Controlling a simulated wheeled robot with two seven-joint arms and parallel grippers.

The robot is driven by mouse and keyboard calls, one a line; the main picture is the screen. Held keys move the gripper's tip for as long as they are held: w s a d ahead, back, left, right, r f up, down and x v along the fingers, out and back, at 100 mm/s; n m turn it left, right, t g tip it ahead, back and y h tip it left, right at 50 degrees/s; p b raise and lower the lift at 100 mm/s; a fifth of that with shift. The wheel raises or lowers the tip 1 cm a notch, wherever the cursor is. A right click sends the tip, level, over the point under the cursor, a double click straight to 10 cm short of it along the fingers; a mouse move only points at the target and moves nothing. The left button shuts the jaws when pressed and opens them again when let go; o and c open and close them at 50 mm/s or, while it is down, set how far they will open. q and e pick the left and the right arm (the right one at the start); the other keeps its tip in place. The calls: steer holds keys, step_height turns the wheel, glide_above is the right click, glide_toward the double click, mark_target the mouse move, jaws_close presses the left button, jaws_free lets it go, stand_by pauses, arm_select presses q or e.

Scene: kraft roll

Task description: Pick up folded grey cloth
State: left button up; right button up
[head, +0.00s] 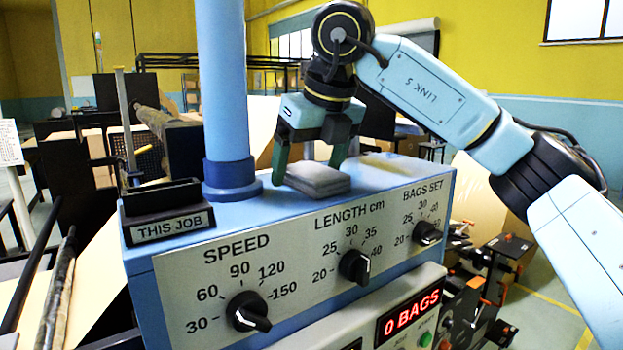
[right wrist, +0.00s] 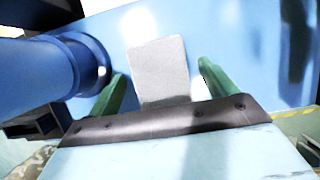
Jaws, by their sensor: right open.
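The folded grey cloth (head: 318,179) lies flat on top of the blue control box (head: 385,172), behind the LENGTH dial. In the right wrist view the cloth (right wrist: 160,70) shows as a pale grey rectangle between the two green fingers. My right gripper (head: 310,166) is over the cloth and open, its fingers pointing down. In the right wrist view, one finger of my right gripper (right wrist: 158,80) is on each side of the cloth, with a gap on both sides. I cannot tell if the fingertips touch the box. My left gripper is not in view.
A blue post (head: 225,90) rises from the box just left of the cloth. A black THIS JOB holder (head: 165,210) stands at the box's left end. Dials for SPEED (head: 248,312), LENGTH (head: 355,267) and BAGS SET (head: 427,233) stick out of the front panel.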

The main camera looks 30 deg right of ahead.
mark_target(323, 174)
stand_by(0.3)
steer(key=c, duration=1.1)
steer(key=shift+r, duration=0.1)
steer(key=shift+r+p, duration=0.2)
steer(key=shift+p, duration=0.1)
step_height(323, 174, up, 3)
steer(key=shift+r+b, duration=0.1)
steer(key=shift+b, duration=0.3)
steer(key=s, duration=0.1)
steer(key=s+b, duration=0.1)
steer(key=s, duration=0.1)
steer(key=s+b, duration=0.1)
steer(key=s, duration=0.1)
steer(key=shift+d, duration=0.4)
steer(key=s, duration=0.4)
steer(key=s+d+b, duration=0.1)
steer(key=s, duration=0.8)
steer(key=shift+d+b, duration=0.35)
